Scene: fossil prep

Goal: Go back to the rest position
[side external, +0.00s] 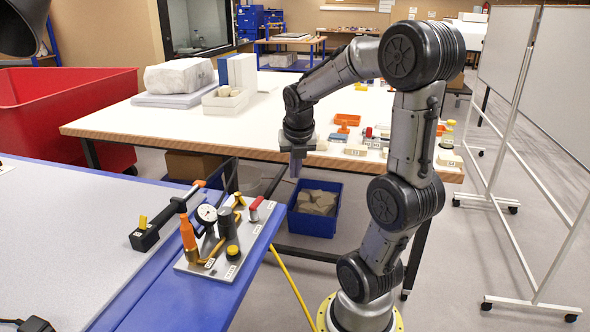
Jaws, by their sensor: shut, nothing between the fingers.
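My gripper (296,165) hangs pointing down from my bent arm, near the middle of the side external view. Its fingers are shut and nothing shows between them. In the picture it overlaps the front edge of the white table (135,120) and sits above and left of the blue bin's contents. It appears clear of every surface, though its exact distance from the table edge is hard to tell.
A blue-edged bench (80,226) at left holds a fixture plate (203,268) with a gauge (206,214) and an orange-handled tool (187,236). A blue bin (313,224) with rocks is on the floor. Small trays and blocks (356,150) crowd the white table near my arm. Whiteboards (556,100) stand right.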

